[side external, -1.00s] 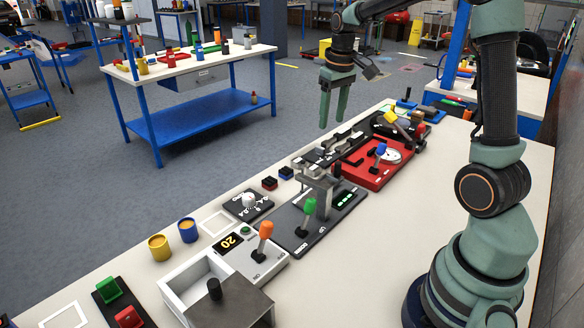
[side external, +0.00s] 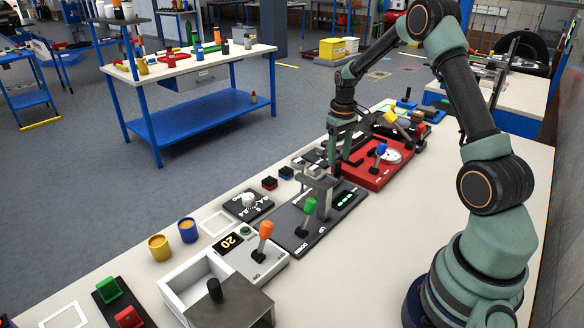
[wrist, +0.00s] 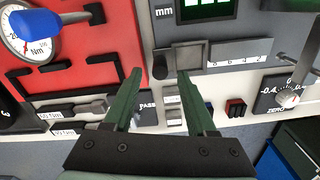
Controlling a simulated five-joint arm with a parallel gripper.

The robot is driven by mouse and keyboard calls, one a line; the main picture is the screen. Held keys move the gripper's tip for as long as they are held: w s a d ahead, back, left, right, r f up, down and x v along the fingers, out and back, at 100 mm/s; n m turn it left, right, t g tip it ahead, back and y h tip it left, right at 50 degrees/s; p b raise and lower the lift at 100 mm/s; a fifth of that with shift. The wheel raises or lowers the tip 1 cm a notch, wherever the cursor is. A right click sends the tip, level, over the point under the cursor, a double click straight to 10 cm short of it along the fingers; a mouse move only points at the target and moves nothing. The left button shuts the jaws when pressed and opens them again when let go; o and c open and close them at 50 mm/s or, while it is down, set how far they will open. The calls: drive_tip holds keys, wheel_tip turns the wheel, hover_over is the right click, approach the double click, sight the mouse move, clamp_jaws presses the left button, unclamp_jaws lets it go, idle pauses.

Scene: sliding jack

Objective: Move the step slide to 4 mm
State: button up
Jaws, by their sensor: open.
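The sliding jack has a dark grey plate (side external: 291,236) with a green lever, a green-digit display and a raised grey frame. The step slide appears to be the grey block (wrist: 188,57) beside a white scale strip (wrist: 226,54) in the wrist view. A black knob (wrist: 160,66) stands at its left end; this knob also shows in the side view (side external: 337,170). My gripper (side external: 340,160) is open, pointing down just above the knob. Contact and the exact slide reading cannot be told.
A red panel with a dial (side external: 376,171) lies just beyond the jack. Small red and blue blocks (side external: 278,178) and a white-knobbed panel (side external: 248,205) lie left of it. An orange lever (side external: 265,232) stands nearer. The white bench right of the jack is clear.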

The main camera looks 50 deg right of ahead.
sight(338, 163)
drive_tip(key=shift+f, duration=1.6)
clamp_jaws()
